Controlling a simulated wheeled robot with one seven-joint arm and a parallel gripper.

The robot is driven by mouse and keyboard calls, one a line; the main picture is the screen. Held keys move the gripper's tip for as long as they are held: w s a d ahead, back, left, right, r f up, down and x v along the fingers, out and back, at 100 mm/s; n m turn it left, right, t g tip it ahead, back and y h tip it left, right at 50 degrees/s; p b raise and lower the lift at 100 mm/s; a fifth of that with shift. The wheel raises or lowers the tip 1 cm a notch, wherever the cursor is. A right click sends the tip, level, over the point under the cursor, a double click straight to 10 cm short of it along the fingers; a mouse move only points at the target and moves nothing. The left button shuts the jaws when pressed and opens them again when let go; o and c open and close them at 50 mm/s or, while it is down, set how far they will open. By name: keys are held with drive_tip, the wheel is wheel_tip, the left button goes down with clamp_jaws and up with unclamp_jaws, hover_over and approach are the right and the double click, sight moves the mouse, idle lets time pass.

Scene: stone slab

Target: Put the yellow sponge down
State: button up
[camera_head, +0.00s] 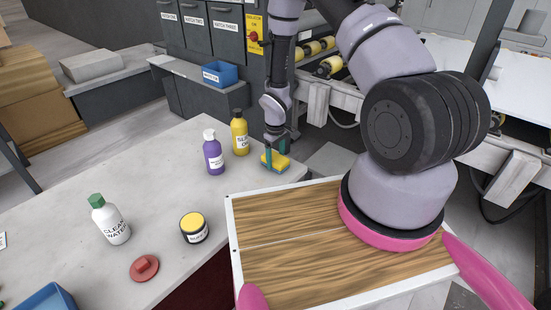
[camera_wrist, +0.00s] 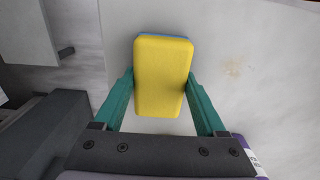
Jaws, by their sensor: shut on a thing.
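The yellow sponge (camera_head: 275,162) has a blue layer on one side and is at the right edge of the pale stone slab (camera_head: 180,160) in the head view. My gripper (camera_head: 276,155) is shut on the sponge there. In the wrist view, the sponge (camera_wrist: 161,77) sits between the two green fingers (camera_wrist: 162,90), its yellow face toward the camera. The slab (camera_wrist: 235,50) shows behind it. I cannot tell whether the sponge touches the slab or is just above it.
A yellow bottle (camera_head: 240,133) and a purple bottle (camera_head: 213,153) stand just left of the sponge. A white bottle (camera_head: 110,222), a yellow-lidded jar (camera_head: 194,229), a red object (camera_head: 144,268) and a blue tray (camera_head: 47,299) are nearer. The slab's middle is clear.

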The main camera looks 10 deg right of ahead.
drive_tip(key=o, duration=1.4)
drive_tip(key=shift+f, duration=0.1)
wheel_tip(320, 180, up, 13)
wheel_tip(320, 180, up, 15)
drive_tip(key=m+t, duration=0.2)
drive_tip(key=m, duration=0.1)
hover_over(276, 157)
drive_tip(key=d, duration=0.3)
drive_tip(key=s+d+r+m+t, duration=0.1)
drive_tip(key=s+r, duration=0.1)
drive_tip(key=r, duration=0.4)
drive_tip(key=s+d+r+m, duration=0.1)
drive_tip(key=s+r+m, duration=0.1)
drive_tip(key=r, duration=0.5)
drive_tip(key=s+r+m+t+y, duration=0.2)
drive_tip(key=s+r+m+t, duration=0.2)
drive_tip(key=s+r, duration=1.1)
drive_tip(key=s+m, duration=0.1)
drive_tip(key=s, duration=0.2)
drive_tip(key=shift+d, duration=0.2)
